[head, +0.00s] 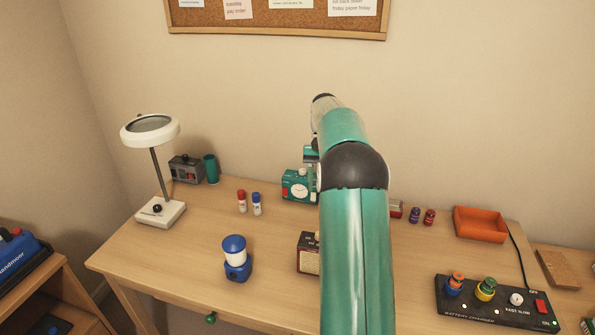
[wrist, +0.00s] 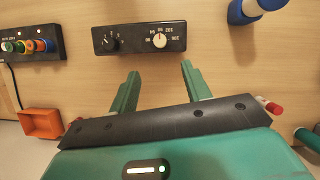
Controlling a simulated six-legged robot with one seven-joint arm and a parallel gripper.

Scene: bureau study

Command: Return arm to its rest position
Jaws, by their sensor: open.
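My arm, green with a dark joint, rises through the middle of the head view and reaches out over the desk (head: 190,270). In the head view the arm hides most of its own end. In the wrist view my gripper (wrist: 160,70) has its two green fingers apart, with nothing between them. A black box with two dials (wrist: 140,38) lies beyond the fingertips in that view, apart from them.
An orange tray (head: 480,225) and a battery charger (head: 495,303) are at right. Bare desk shows at front left.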

